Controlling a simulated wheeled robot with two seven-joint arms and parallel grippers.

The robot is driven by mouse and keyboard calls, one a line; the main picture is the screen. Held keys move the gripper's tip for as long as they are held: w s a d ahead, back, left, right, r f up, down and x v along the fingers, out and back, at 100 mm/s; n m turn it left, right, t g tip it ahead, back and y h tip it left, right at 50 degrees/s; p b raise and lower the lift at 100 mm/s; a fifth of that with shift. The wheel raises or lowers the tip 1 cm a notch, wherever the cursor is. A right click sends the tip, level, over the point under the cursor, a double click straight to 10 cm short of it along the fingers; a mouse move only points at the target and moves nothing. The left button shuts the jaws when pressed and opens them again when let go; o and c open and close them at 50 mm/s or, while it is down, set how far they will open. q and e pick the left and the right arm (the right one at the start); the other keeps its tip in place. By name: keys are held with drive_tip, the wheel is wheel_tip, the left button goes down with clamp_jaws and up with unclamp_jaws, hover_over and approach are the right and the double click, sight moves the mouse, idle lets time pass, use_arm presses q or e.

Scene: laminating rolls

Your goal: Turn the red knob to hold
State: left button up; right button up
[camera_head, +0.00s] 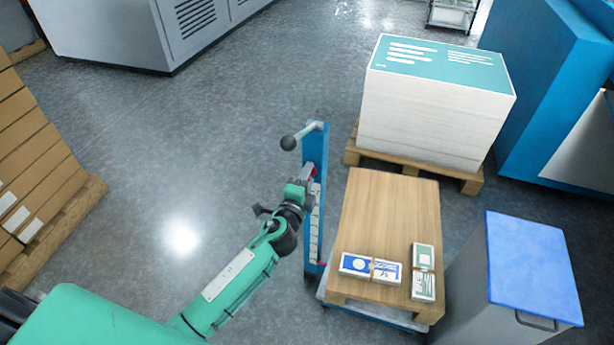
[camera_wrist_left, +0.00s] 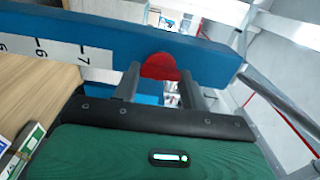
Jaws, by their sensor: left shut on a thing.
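The red knob (camera_head: 313,170) is on the blue upright post (camera_head: 315,145) beside the wooden table. In the left wrist view the red knob (camera_wrist_left: 160,66) lies between the two fingers, against the blue post (camera_wrist_left: 110,38). My left gripper (camera_head: 306,177) is shut on the red knob, and its fingers partly hide the knob. A white scale strip (camera_wrist_left: 40,49) on the post shows the figures 6 and 7. My right gripper is not in view.
A crank handle with a black ball (camera_head: 288,142) sticks out left at the post's top. The wooden tabletop (camera_head: 385,215) holds two banded bundles, a blue one (camera_head: 370,268) and a green one (camera_head: 422,272). A large paper stack (camera_head: 425,120) stands behind. Open floor (camera_head: 180,160) lies left.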

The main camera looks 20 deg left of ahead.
use_arm(q)
drive_tip(key=shift+m, duration=0.3)
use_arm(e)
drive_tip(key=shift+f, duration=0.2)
use_arm(q)
drive_tip(key=o, duration=1)
drive_tip(key=shift+s, duration=0.1)
drive_tip(key=shift+s+a+b, duration=0.2)
drive_tip(key=shift+s+b, duration=0.25)
drive_tip(key=shift+s, duration=6.35)
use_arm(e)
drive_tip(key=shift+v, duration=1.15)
